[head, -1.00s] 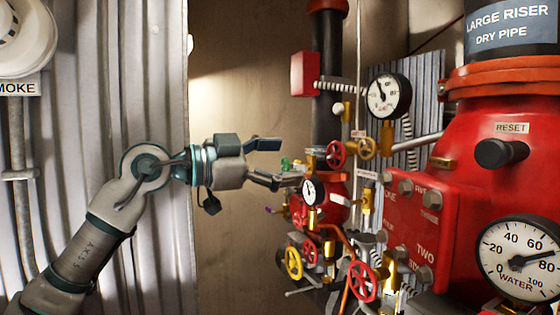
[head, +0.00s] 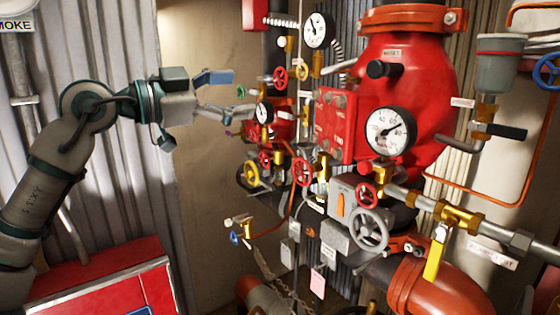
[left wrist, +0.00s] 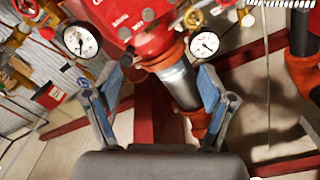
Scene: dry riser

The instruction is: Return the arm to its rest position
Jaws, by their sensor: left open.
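My left arm comes in from the left in the head view, bent at a grey joint. Its gripper (head: 228,97) is open, with one blue-grey finger above and one below, and nothing shows between them. The fingertips point right, toward a small white gauge (head: 264,112) on a red valve body; whether they touch anything there I cannot tell. In the left wrist view the gripper (left wrist: 160,82) also shows its two fingers spread, with a dark pipe (left wrist: 178,84) and red fittings beyond them. My right gripper is in neither view.
The big red riser body (head: 428,75) stands right of the gripper, with a water gauge (head: 390,131) on it. Several handwheels, including a yellow one (head: 250,173), and brass valves crowd below. A red cabinet (head: 95,285) stands at lower left. Bare wall lies behind the gripper.

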